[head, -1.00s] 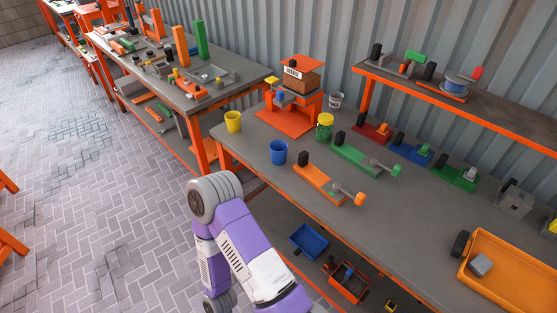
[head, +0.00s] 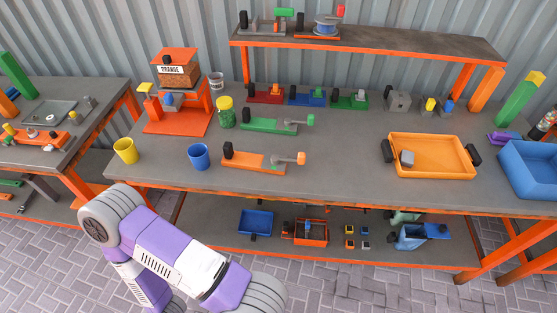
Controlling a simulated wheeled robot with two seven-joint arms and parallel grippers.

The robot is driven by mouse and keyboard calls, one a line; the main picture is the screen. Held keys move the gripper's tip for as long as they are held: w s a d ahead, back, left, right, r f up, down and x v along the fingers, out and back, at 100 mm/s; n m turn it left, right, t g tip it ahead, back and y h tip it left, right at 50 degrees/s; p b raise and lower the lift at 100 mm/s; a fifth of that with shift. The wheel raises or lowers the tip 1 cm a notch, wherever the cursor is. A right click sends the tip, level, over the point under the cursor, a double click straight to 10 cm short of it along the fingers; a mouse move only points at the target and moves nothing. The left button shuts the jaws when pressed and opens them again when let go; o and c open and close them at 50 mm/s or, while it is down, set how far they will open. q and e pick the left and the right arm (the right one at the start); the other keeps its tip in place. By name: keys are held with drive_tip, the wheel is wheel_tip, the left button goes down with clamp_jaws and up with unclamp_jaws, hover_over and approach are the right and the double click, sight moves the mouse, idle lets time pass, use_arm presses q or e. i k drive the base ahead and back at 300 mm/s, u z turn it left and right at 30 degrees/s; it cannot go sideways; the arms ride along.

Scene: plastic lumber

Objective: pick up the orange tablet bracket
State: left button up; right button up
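A long orange bracket-like piece (head: 255,164) lies on the grey workbench (head: 330,175), near its front edge left of centre. It has a dark block at its left end and a paler orange knob on a grey rod at its right end. I take this as the orange tablet bracket, though I cannot be sure of its exact kind. Nothing covers it. One of my purple and white arms shows at the lower left, in front of the bench and below the piece. Neither gripper is in view.
A blue cup (head: 199,156) stands left of the orange piece and a green piece (head: 268,125) lies behind it. An orange tray (head: 430,155) and blue bin (head: 530,168) stand to the right. A raised shelf (head: 370,48) runs behind. The bench between orange piece and tray is clear.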

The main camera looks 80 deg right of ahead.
sight(232, 158)
drive_tip(key=z, duration=2.05)
